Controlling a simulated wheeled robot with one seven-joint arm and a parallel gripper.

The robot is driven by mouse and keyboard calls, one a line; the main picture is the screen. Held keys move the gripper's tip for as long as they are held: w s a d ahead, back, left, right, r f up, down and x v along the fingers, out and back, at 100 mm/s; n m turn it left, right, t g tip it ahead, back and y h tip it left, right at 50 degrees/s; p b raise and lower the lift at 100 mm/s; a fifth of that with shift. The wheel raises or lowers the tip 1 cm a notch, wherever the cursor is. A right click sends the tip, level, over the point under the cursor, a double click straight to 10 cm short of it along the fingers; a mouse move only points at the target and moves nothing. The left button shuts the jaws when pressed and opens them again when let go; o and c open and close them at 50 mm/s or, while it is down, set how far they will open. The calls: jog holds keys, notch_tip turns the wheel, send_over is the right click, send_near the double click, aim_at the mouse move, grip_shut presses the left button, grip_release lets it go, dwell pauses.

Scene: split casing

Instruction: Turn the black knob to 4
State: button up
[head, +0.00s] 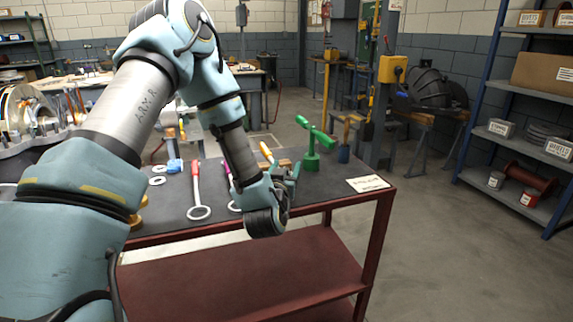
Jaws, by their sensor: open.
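I cannot make out a black knob or a dial with a number 4 in the head view; it may be hidden behind my arm or out of the picture. My gripper (290,172) is small in this view and partly hidden by my own dark wrist. It is open, over the front right part of the dark-topped workbench (336,191). It is to the left of and nearer than a green T-shaped valve handle (312,160), apart from it. I see nothing between the fingers.
On the bench lie a red-handled ring tool (196,182), pale washers (157,181) and a white card (368,184). Shelves (510,130) stand at far right. The floor (440,250) right of the bench is clear.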

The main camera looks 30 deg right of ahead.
jog(key=shift+w+d, duration=0.2)
jog(key=shift+w, duration=0.05)
grip_shut()
dwell(0.4)
